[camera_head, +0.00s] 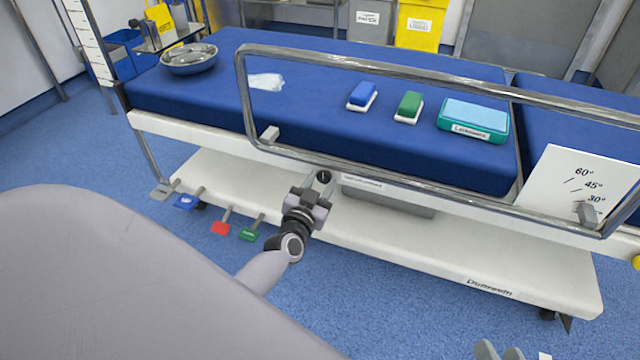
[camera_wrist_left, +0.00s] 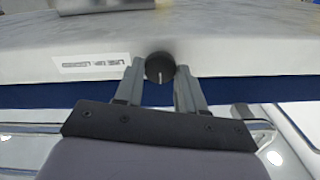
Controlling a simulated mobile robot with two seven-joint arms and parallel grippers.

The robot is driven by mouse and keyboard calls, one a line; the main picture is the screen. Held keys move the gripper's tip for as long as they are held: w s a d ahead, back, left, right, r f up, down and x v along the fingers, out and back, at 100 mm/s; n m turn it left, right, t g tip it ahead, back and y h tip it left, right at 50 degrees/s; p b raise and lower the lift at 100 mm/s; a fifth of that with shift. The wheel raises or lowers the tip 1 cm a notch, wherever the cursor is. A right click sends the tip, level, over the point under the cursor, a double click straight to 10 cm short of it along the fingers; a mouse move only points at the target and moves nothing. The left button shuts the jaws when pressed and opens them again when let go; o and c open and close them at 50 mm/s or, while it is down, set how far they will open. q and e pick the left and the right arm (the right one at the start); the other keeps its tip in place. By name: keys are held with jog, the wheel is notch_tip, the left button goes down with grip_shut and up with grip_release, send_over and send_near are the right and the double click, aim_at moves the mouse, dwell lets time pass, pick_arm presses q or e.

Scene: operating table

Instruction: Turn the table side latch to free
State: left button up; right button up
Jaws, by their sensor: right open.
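The table side latch is a round black knob (camera_wrist_left: 160,68) on the pale side rail of the operating table. A short white mark on its face stands about upright in the left wrist view. It also shows small in the head view (camera_head: 323,176). My left gripper (camera_head: 318,180) is at the rail, with one finger on each side of the knob. In the left wrist view its fingertips (camera_wrist_left: 160,75) meet the knob's sides with no clear gap. My right gripper (camera_head: 499,351) only partly shows at the bottom edge of the head view, open and away from the table.
A metal side rail (camera_head: 390,70) stands above the latch. Blue, red and green pedals (camera_head: 221,228) lie below left. A printed label (camera_wrist_left: 90,66) is beside the knob. An angle card (camera_head: 578,190) stands at right. A steel bowl (camera_head: 189,62) and brushes (camera_head: 409,105) are on the mattress.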

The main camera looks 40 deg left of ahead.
jog(key=shift+r, duration=0.1)
pick_arm(q)
jog(key=shift+n+p, duration=0.3)
jog(key=shift+n, duration=1.7)
jog(key=n, duration=0.2)
jog(key=shift+n, duration=0.3)
jog(key=n, duration=0.2)
jog(key=shift+n, duration=0.4)
jog(key=n, duration=0.3)
jog(key=shift+n, duration=0.3)
jog(key=n, duration=0.3)
jog(key=shift+f, duration=0.1)
jog(key=shift+n, duration=0.9)
jog(key=shift+b, duration=0.3)
